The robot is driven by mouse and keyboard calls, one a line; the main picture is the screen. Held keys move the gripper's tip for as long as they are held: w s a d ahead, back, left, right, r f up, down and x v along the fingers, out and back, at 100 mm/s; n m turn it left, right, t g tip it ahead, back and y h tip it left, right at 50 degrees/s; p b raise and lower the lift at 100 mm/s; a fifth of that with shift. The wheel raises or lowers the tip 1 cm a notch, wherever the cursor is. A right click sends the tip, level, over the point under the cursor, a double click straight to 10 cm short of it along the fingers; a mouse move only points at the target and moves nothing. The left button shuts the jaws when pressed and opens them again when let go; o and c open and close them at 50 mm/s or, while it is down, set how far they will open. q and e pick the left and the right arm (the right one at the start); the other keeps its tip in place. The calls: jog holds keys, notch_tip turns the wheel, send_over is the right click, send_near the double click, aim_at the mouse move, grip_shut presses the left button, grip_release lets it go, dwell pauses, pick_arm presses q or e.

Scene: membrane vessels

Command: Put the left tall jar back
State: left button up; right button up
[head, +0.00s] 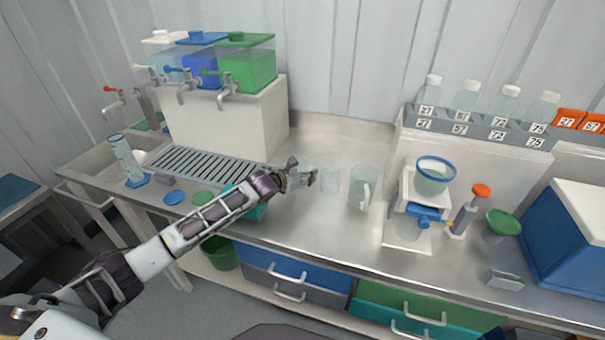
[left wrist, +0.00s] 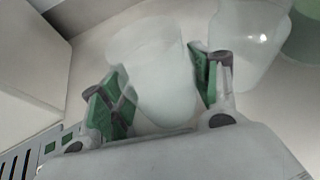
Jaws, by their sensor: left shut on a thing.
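My left gripper (head: 303,174) is over the middle of the steel counter. In the left wrist view its green-padded fingers (left wrist: 165,95) stand on either side of a pale translucent jar (left wrist: 155,70), shut on it. In the head view this jar is faint and mostly hidden by the fingers. I cannot tell whether its base touches the counter. A second clear jar (head: 331,181) stands just to the right of the gripper and also shows in the left wrist view (left wrist: 243,40). My right gripper is not in view.
A clear handled jug (head: 363,188) stands further right, before a white stand (head: 408,215) with a blue-rimmed bowl. A slotted drain grate (head: 200,164) and a white block with coloured tanks (head: 230,120) are left. A grey rack (head: 470,130) holds numbered bottles. The counter behind the jars is clear.

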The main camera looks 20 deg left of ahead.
pick_arm(q)
jog(key=o, duration=0.8)
jog(key=shift+f, duration=0.1)
jog(key=shift+v, duration=6.1)
jog(key=shift+w, duration=0.1)
